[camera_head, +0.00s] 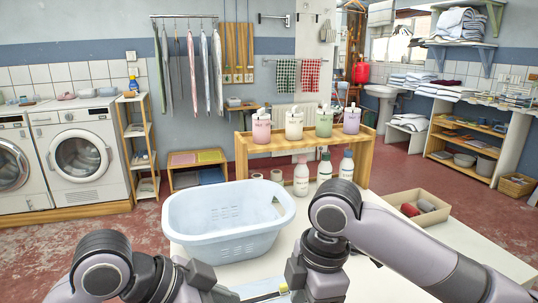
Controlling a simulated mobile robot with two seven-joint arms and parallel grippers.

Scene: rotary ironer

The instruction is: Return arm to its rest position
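My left arm comes in from the lower left, and its dark wrist and gripper (208,281) are low at the bottom edge, in front of the laundry basket. My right arm reaches in from the right, bends at a raised joint, and drops to its gripper (297,274) near the bottom middle. The two grippers face each other, with a pale item with a yellow strip (264,296) low between them, cut off by the frame. The fingers do not show clearly, so I cannot tell whether either gripper is open or touches this item.
A light blue basket (228,245) stands on the white table (400,255), close in front of both arms. A wooden shelf (245,155) with several bottles stands behind. Washing machines (82,155) are far left.

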